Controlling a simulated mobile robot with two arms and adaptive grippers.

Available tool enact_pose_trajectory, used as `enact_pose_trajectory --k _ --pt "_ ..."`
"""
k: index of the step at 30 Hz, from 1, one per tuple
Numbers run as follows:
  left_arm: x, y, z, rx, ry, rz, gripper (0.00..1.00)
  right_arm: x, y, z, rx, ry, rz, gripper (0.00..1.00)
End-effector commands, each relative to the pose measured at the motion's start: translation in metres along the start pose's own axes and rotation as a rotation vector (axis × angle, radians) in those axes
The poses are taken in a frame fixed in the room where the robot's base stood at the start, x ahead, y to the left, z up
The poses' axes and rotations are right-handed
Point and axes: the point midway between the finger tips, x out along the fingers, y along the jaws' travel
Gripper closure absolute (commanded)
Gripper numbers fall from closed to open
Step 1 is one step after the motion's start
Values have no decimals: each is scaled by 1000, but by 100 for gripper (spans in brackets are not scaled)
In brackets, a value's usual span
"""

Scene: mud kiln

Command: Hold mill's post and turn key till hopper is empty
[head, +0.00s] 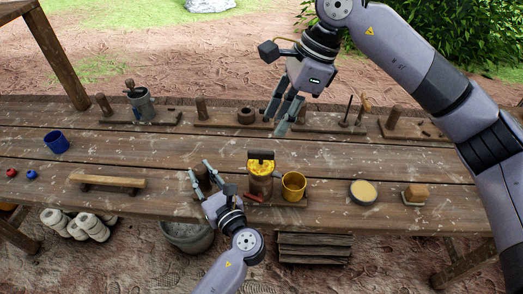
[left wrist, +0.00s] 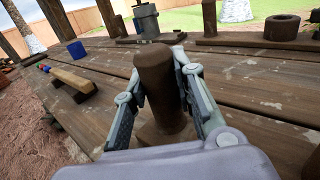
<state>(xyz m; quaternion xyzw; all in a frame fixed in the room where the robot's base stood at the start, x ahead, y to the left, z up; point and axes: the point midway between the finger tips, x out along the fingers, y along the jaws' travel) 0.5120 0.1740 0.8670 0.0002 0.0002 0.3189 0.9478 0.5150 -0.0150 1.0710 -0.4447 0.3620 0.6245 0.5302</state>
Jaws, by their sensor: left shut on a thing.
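The mill's brown post (head: 203,178) stands upright at the left end of the mill's board. My left gripper (head: 201,172) is shut on it, and the left wrist view shows the post (left wrist: 155,75) between both fingers. To its right is the mill's brown body with yellow contents (head: 261,168) showing at the top, under a dark crosspiece (head: 261,155). A red piece (head: 254,197) lies at the body's foot; I cannot tell whether it is the key. A yellow cup (head: 293,186) stands right of the body. My right gripper (head: 275,126) is open and empty, above the table behind the mill.
The wooden table (head: 330,160) carries a row of boards with posts along its back. A blue cup (head: 56,142) and a wooden bar (head: 108,182) are at left. A round dish (head: 363,192) and a small brush-like block (head: 415,194) are right of the mill.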

Motion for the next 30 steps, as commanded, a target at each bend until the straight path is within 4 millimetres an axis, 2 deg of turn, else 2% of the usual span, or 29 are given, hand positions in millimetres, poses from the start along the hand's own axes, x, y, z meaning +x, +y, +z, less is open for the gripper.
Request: enact_pose_trajectory --k 9,11,16,20,24,30 --pt "0 0 0 1 1 0 100 0 0 0 0 0 0 67" --pt "0 0 0 1 1 0 100 0 0 0 0 -1 0 69" --pt "0 0 -1 1 1 0 100 12 5 -5 -19 -76 45 69" --pt "0 0 -1 0 1 0 100 32 15 -15 -60 -270 122 69" --pt "0 0 -1 0 1 1 100 51 27 -30 -85 -573 155 69" --pt "0 0 0 1 1 0 100 62 32 -58 -27 -953 57 69"
